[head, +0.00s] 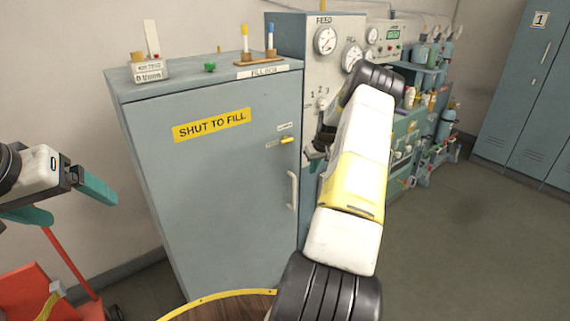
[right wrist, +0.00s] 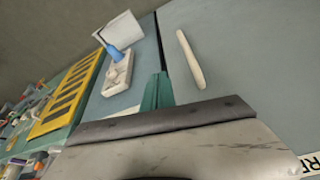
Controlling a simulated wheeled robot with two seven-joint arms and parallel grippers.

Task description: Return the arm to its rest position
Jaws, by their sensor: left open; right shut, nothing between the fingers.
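My right arm (head: 352,165) reaches up from the bottom middle of the head view, in front of the gauge panel. Its gripper is mostly hidden behind the arm there. In the right wrist view my right gripper (right wrist: 157,92) shows its teal fingers together, with nothing between them. They are near the pale door handle (right wrist: 188,58), apart from it in the picture. My left gripper (head: 78,205) is at the left edge of the head view, its teal fingers spread and empty, left of the grey fill box.
The grey fill box (head: 225,220) stands beside my right arm, its door looking closed, with a handle (head: 292,190). The gauge panel (head: 303,50) is behind the arm. A red cart (head: 35,290) is lower left. Blue lockers (head: 520,100) stand right, beyond clear floor.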

